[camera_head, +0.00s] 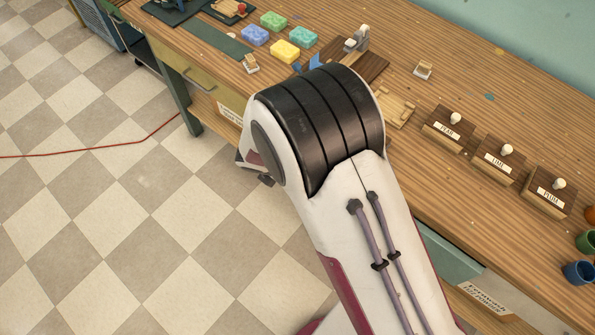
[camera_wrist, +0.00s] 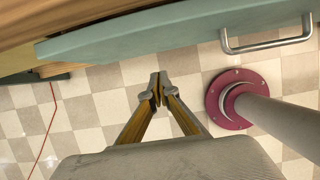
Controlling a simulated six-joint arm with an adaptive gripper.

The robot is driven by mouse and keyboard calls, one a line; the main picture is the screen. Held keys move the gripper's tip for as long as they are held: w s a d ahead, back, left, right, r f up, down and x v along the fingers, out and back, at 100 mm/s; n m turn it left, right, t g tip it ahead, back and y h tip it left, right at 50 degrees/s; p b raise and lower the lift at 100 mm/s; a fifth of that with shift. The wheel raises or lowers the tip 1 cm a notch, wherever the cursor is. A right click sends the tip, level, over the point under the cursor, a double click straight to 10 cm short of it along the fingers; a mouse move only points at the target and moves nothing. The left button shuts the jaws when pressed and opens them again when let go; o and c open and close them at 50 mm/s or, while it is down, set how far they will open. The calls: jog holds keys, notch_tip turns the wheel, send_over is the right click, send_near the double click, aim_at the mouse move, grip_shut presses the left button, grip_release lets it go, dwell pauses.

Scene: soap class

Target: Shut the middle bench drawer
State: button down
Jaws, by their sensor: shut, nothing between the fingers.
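In the wrist view, a teal drawer front (camera_wrist: 160,35) with a metal bar handle (camera_wrist: 268,44) runs across the top. It also shows in the head view as a teal strip (camera_head: 445,246) right of my arm; I take it for the middle drawer. How far it stands out from the bench cannot be told. My gripper (camera_wrist: 158,90) is shut and empty, its tips together over the floor, short of the teal front in the picture and left of the handle.
The wooden bench (camera_head: 430,190) holds coloured soap bars (camera_head: 285,51) and labelled stamp blocks (camera_head: 498,160). An olive drawer (camera_head: 195,84) with a handle is further left. A red cable (camera_head: 95,152) lies on the checkered floor.

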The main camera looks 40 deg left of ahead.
jog(key=v, duration=0.8)
dwell(0.4)
jog(key=s+a+f+t, duration=0.2)
jog(key=s+a+t, duration=0.2)
jog(key=shift+s+f+t, duration=0.15)
jog(key=shift+f+t, duration=0.15)
dwell(0.6)
jog(key=shift+d+f, duration=0.1)
jog(key=shift+f, duration=0.05)
